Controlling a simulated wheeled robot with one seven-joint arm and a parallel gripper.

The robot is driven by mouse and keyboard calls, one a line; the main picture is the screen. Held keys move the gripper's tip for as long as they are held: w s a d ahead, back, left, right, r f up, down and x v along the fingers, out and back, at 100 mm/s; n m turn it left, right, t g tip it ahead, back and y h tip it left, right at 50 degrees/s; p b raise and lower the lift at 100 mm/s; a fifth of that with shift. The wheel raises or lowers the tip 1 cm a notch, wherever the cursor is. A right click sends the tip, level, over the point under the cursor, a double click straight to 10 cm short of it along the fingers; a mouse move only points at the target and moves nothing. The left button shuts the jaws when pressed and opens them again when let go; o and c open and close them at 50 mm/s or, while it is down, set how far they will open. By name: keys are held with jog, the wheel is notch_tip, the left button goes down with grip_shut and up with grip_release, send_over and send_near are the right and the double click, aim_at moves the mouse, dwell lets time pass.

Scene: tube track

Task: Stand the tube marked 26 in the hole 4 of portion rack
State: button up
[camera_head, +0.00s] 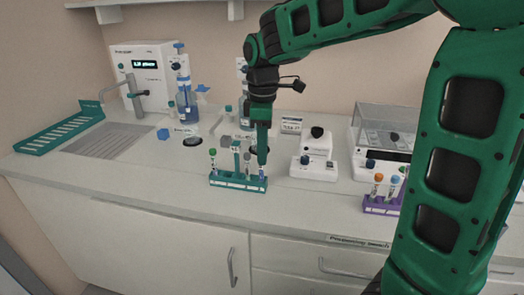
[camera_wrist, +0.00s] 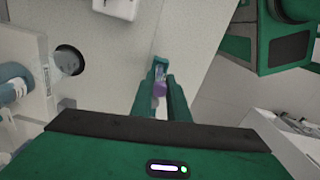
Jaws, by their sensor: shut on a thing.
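My gripper (camera_head: 262,158) points down at the right end of a teal rack (camera_head: 236,183) on the counter. In the wrist view my gripper (camera_wrist: 164,82) is shut on a tube with a purple cap (camera_wrist: 159,91). The tube's lower part is at the rack's right end; I cannot tell how deep it sits in a hole. Other capped tubes stand in this rack, including a green-capped one (camera_head: 213,158) at the left. A purple rack (camera_head: 380,206) at the right holds an orange-capped tube (camera_head: 378,182) and a blue-capped tube (camera_head: 394,185). Tube numbers and rack labels are too small to read.
White devices (camera_head: 314,166) stand right of the teal rack. Blue-liquid bottles (camera_head: 187,108) and a white instrument (camera_head: 143,70) stand behind and left. A teal slotted tray (camera_head: 60,134) lies at the far left. The counter's front strip (camera_head: 150,185) is clear.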

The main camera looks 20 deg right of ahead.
jog(key=shift+f, duration=0.65)
jog(key=o, duration=0.9)
jog(key=shift+r, duration=0.2)
notch_tip(320, 180, up, 10)
jog(key=shift+w+r, duration=0.1)
jog(key=shift+r, duration=0.05)
dwell(0.8)
